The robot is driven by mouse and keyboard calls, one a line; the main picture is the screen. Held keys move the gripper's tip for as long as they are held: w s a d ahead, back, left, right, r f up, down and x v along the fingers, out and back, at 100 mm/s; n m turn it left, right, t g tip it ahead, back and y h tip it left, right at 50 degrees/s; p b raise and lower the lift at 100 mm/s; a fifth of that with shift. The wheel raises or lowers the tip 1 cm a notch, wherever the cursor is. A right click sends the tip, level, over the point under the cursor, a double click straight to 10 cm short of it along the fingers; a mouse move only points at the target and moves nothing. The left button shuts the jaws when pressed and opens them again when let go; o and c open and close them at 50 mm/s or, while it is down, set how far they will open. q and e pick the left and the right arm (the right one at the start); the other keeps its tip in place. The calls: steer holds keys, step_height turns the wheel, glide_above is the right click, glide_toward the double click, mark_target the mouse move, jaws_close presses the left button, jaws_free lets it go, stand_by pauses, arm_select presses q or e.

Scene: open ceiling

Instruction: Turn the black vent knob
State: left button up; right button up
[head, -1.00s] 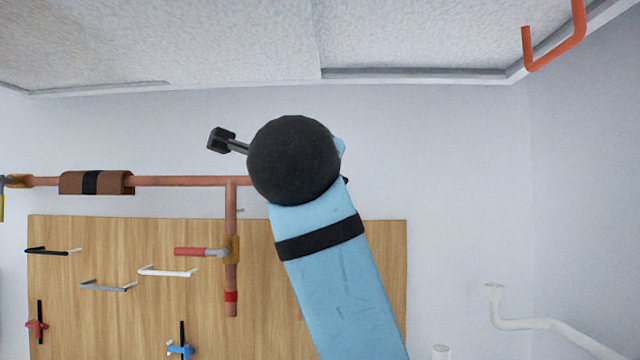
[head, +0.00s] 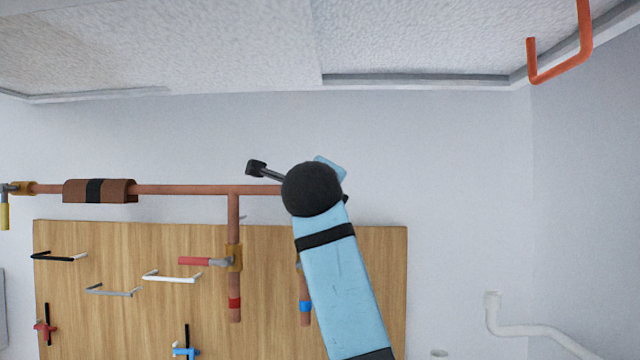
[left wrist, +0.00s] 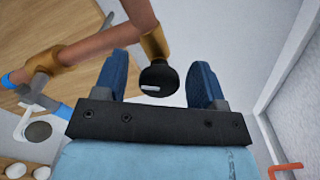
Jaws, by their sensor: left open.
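The black vent knob (left wrist: 158,77) is round with a white mark on its face. In the left wrist view it sits at the end of a copper pipe with a brass fitting (left wrist: 154,43). My left gripper (left wrist: 159,62) is open, with one blue finger on each side of the knob and a visible gap to both. Whether the knob lies fully at fingertip depth I cannot tell. In the head view my blue arm reaches up to the pipe's right end, hiding the knob and the gripper fingers. My right gripper is not in view.
A copper pipe (head: 180,189) runs along the wall above a wooden board (head: 130,245). A red-handled valve (head: 205,261), white handle (head: 172,277) and blue valve (head: 186,351) are on its left. An orange pipe (head: 560,72) hangs at top right; a white pipe (head: 535,324) is lower right.

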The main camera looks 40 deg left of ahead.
arm_select(q)
steer(key=c, duration=0.9)
